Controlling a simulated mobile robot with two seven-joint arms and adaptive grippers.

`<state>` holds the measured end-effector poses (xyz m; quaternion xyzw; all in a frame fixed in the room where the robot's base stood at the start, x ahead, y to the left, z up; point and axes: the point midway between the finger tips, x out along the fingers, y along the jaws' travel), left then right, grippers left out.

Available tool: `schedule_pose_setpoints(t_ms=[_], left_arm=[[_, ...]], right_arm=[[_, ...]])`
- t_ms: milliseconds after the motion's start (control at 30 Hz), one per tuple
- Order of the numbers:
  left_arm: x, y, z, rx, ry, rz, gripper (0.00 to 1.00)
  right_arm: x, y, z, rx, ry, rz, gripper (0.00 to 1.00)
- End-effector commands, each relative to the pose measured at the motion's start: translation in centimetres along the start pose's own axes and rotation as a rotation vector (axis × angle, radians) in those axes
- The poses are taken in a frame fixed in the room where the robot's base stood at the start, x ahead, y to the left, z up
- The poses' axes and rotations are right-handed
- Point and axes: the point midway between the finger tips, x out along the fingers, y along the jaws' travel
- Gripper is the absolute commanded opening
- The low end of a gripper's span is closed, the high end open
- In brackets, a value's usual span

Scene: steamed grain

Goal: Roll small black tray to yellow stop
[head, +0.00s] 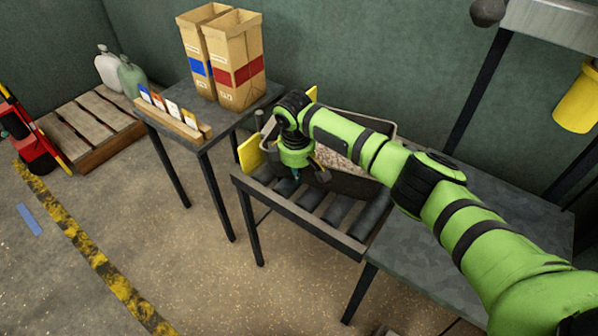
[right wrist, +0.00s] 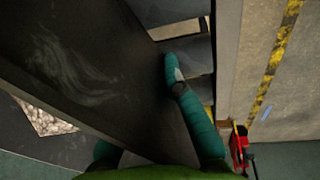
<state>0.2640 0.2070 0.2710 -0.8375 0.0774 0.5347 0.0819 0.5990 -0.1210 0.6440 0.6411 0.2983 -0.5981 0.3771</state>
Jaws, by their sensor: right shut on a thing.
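The small black tray (head: 352,186) holds pale grain and sits on the roller track (head: 338,216). The yellow stop (head: 250,153) stands at the left end of the track. My right gripper (head: 298,174) is at the tray's left front part, close to the stop. In the right wrist view, its teal fingers (right wrist: 140,120) are on either side of the dark tray wall (right wrist: 120,75), and some grain shows at the left. It is shut on the tray. My arm hides part of the tray, and I cannot tell whether the tray touches the stop. My left gripper is out of view.
A side table (head: 227,128) left of the track holds two tall paper bags (head: 236,72) and a card rack (head: 172,117). A grey table (head: 500,222) adjoins the track at right. The front floor is mostly clear.

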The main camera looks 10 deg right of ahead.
Motion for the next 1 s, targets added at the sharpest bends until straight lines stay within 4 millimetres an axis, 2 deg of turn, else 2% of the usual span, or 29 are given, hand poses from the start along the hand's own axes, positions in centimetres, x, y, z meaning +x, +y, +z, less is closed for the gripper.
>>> schedule_pose_setpoints(t_ms=[233,267,300,633,733,867,1000], left_arm=[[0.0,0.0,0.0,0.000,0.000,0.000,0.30],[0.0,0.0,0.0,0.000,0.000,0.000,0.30],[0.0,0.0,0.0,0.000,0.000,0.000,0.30],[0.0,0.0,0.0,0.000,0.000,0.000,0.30],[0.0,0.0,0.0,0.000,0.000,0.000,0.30],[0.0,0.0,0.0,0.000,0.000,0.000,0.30],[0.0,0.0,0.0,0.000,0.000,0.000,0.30]], right_arm=[[0.2,-0.2,0.0,-0.002,-0.001,-0.005,0.00],[0.2,-0.2,0.0,-0.002,-0.001,-0.005,0.21],[0.2,-0.2,0.0,-0.002,-0.001,-0.005,0.36],[0.0,0.0,0.0,0.000,0.000,-0.001,0.36],[-0.6,0.0,-0.1,-0.001,0.002,0.000,0.36],[-2.6,0.1,-0.1,-0.002,0.004,0.002,0.36],[-5.7,0.0,-0.1,-0.003,0.004,0.001,0.36]])
